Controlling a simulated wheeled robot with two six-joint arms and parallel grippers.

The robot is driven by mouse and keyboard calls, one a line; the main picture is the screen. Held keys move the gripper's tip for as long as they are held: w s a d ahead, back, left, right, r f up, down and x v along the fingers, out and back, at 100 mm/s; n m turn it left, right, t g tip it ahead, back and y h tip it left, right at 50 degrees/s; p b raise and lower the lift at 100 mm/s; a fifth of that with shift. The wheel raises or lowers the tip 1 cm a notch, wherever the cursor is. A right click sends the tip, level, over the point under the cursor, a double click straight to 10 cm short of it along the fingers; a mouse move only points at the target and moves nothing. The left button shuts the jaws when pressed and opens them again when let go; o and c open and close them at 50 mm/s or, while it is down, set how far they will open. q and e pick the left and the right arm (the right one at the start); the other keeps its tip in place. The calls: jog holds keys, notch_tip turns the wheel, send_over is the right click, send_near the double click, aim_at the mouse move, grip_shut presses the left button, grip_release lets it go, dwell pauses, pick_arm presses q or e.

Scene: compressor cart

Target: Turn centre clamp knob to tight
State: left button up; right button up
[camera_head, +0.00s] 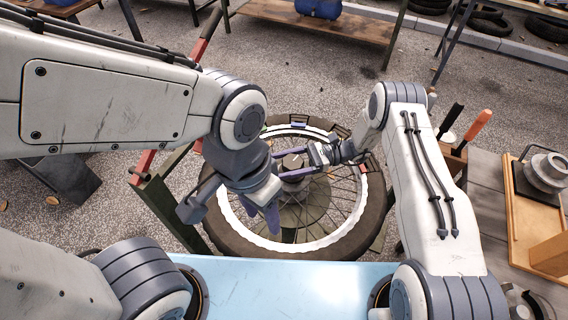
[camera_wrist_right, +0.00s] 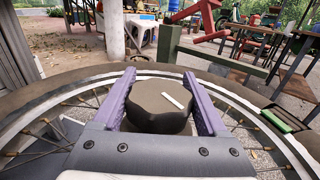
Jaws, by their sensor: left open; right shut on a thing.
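The centre clamp knob (camera_head: 293,160) is dark and lobed with a white mark on top. It sits at the middle of a spoked wheel (camera_head: 258,240) with a white rim and dark tyre. In the right wrist view the knob (camera_wrist_right: 158,106) stands between the two purple fingers of my right gripper (camera_wrist_right: 161,98), one finger along each side. In the head view my right gripper (camera_head: 298,166) reaches the knob from the right, shut on it. My left gripper (camera_head: 262,205) is open, over the left part of the wheel, apart from the knob. Its arm hides part of the wheel.
A light blue surface (camera_head: 275,285) lies in front of the wheel. At the right are an orange-handled tool (camera_head: 478,127) and a wooden board (camera_head: 520,215) with a metal part. A red-and-green frame (camera_head: 165,205) stands at the left. Gravel ground lies beyond.

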aim_at(287, 155)
jog(key=m+t, duration=0.1)
jog(key=m+t+p, duration=0.1)
jog(key=t, duration=0.1)
jog(key=m+t+p, duration=0.1)
jog(key=t, duration=0.1)
jog(key=shift+w+r+y, duration=0.2)
jog(key=shift+w+y, duration=0.1)
jog(key=shift+y, duration=0.1)
jog(key=m+t, duration=0.1)
jog(key=t, duration=0.1)
jog(key=m+t+p, duration=0.1)
jog(key=t, duration=0.1)
jog(key=m+t+p, duration=0.1)
jog(key=m, duration=0.1)
jog(key=shift+w+f+t+h, duration=0.1)
jog(key=shift+w+t+h, duration=0.3)
jog(key=m+t+h, duration=0.1)
jog(key=t, duration=0.1)
jog(key=m+t+h, duration=0.1)
jog(key=t, duration=0.1)
jog(key=m+t+h+p, duration=0.1)
jog(key=m, duration=0.1)
jog(key=shift+w+d+t, duration=0.2)
jog(key=shift+w+t, duration=0.2)
jog(key=shift+w+d+m+t+h+p, duration=0.15)
jog(key=shift+w+m+t+h+p, duration=0.05)
jog(key=shift+m+t+h, duration=0.8)
jog(key=shift+w+d+m+t+h+p, duration=0.15)
jog(key=shift+m+t+h, duration=0.65)
jog(key=shift+h, duration=0.3)
